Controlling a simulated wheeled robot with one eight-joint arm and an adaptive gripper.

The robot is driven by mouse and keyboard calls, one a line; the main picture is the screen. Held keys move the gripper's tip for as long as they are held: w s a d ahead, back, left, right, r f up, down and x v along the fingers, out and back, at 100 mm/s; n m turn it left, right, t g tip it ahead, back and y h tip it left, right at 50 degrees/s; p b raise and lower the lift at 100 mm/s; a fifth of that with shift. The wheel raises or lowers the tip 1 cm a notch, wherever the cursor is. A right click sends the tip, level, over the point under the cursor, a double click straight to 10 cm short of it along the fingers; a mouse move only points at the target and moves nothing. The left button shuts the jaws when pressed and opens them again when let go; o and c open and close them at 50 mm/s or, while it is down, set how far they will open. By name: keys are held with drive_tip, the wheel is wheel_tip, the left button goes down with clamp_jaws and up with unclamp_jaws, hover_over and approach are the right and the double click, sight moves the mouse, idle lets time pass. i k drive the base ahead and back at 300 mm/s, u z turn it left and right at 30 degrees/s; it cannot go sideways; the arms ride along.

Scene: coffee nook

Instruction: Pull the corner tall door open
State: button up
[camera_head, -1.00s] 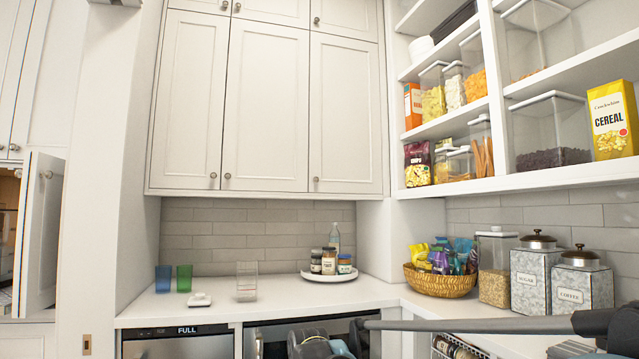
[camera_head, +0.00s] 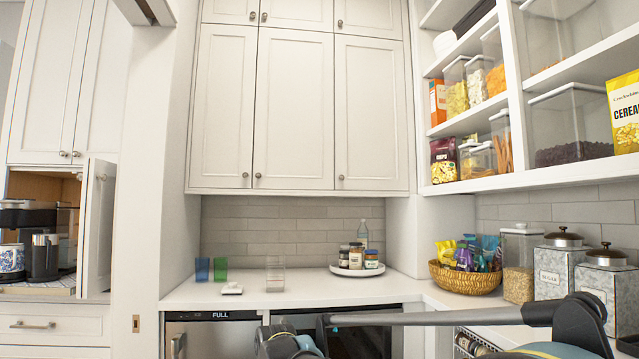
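The upper cabinet has three tall cream doors, all shut. The tall door nearest the corner (camera_head: 371,112) is the right one, beside the open shelves. Its round knob (camera_head: 341,178) is at its lower left. The middle door (camera_head: 293,108) and the left door (camera_head: 222,108) have knobs low down too. I cannot tell for certain which door the task names. My arm crosses the bottom of the picture in front of the counter, well below these doors. The fingertips of my gripper do not show, and nothing of mine touches the doors.
The counter (camera_head: 225,298) holds cups, a tray of jars (camera_head: 357,271), a snack basket (camera_head: 466,280) and canisters (camera_head: 563,265). Open shelves (camera_head: 560,178) stand right of the corner. At left, a small cabinet door (camera_head: 98,228) stands open beside a coffee maker.

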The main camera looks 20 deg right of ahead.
sight(370, 133)
drive_tip(key=u, duration=0.05)
drive_tip(key=i, duration=0.85)
drive_tip(key=z, duration=1.1)
